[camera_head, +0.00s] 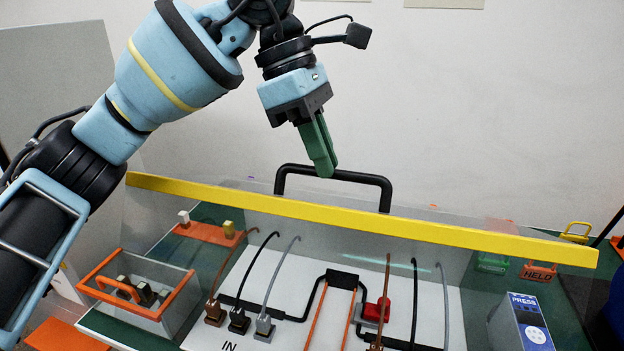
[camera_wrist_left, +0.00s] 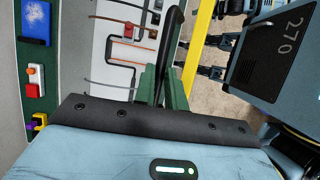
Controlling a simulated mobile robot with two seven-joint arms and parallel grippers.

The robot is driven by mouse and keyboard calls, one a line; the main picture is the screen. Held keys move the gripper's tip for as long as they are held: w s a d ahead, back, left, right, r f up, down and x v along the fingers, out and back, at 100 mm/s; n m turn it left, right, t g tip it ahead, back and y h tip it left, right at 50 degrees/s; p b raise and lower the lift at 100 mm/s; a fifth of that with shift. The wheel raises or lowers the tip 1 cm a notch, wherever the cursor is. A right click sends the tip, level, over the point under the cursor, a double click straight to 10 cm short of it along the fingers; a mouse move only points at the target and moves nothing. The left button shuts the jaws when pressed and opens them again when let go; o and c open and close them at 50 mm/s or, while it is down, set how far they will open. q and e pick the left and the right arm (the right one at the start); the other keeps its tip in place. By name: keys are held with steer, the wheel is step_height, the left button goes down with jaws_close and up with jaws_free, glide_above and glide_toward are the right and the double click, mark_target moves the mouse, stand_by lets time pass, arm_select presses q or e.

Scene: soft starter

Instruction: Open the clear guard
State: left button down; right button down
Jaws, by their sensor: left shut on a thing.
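The clear guard (camera_head: 450,232) stands over the panel, with a yellow strip along its top edge and a black bar handle (camera_head: 384,190) rising from it. In the left wrist view the yellow strip (camera_wrist_left: 199,42) runs beside the black handle (camera_wrist_left: 172,40). My left gripper (camera_head: 328,172) has green fingers and comes down from above at the top bar of the handle. The wrist view shows its fingers (camera_wrist_left: 165,78) on both sides of the handle, shut on it. Part of the bar is hidden by the fingers. My right gripper is not in view.
Behind the clear sheet lies a white board (camera_head: 262,285) with cables and a red block (camera_head: 376,310). A grey bin with an orange rim (camera_head: 128,300) stands at left, and a blue PRESS box (camera_head: 520,322) at right. Above the guard is free room before the wall.

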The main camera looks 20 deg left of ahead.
arm_select(q)
steer(key=shift+w+r+g, duration=0.3)
steer(key=shift+w+r, duration=0.1)
steer(key=shift+w, duration=0.3)
steer(key=shift+w+r+g, duration=0.3)
steer(key=shift+w+r, duration=0.1)
steer(key=shift+w, duration=0.25)
steer(key=c, duration=1.8)
jaws_free()
steer(key=shift+c, duration=0.2)
steer(key=o, duration=0.4)
steer(key=shift+w, duration=0.3)
steer(key=shift+r, duration=0.1)
steer(key=shift+s, duration=0.2)
steer(key=shift+r, duration=0.2)
steer(key=shift+v, duration=3.75)
